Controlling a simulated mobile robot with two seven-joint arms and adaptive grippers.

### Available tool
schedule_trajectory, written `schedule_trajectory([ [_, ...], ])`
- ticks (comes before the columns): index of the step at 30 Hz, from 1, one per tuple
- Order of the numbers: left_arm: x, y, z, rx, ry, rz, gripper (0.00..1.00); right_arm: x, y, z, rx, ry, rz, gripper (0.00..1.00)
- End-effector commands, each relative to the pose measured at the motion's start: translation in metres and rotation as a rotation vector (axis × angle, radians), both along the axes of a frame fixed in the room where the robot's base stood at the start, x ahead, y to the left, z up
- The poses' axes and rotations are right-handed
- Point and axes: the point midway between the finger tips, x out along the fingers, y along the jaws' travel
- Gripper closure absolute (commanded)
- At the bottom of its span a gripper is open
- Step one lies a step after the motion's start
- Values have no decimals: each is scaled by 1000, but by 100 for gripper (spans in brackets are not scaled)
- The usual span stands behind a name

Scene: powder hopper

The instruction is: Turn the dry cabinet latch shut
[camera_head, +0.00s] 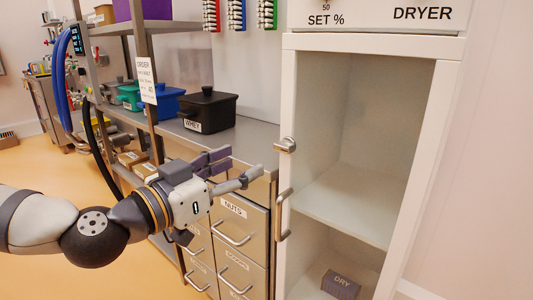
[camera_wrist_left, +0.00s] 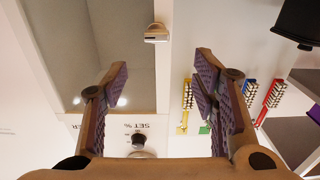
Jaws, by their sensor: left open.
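The white dry cabinet (camera_head: 376,45) stands on the right, under the words SET % and DRYER. Its latch (camera_head: 287,145), a small metal knob, sits on the left part of the front frame, above the vertical door handle (camera_head: 284,215). I cannot tell whether the door is fully closed. My left gripper (camera_head: 240,168) is open and empty, left of the latch and slightly lower in the head view, not touching it. In the left wrist view the latch (camera_wrist_left: 157,33) shows beyond the gap between the two fingers (camera_wrist_left: 162,75). My right gripper is not in view.
A steel counter with drawers labelled NUTS (camera_head: 234,209) stands left of the cabinet. A black lidded bin (camera_head: 209,110) and a blue bin (camera_head: 167,103) stand on it. A grey DRY box (camera_head: 341,284) lies low inside the cabinet. Coloured racks hang on the wall.

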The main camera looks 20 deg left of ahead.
Motion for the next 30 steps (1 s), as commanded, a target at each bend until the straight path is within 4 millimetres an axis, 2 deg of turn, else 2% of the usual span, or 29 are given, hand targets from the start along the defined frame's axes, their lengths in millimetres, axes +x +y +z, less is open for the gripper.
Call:
schedule_trajectory([
  [4,28,-11,-9,6,10,-3,47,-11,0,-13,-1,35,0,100],
  [9,70,-27,-8,2,11,-3,47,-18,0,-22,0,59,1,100],
  [13,94,-35,-5,-1,10,-2,47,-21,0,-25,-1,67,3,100],
  [18,108,-40,-3,-2,7,-2,47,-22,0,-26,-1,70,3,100],
  [25,109,-41,-2,-2,6,-2,47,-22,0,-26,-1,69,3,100],
  [26,109,-41,-2,-2,6,-2,49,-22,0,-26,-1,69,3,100],
  [30,109,-41,-2,-2,7,-2,81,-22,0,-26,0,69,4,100],
])
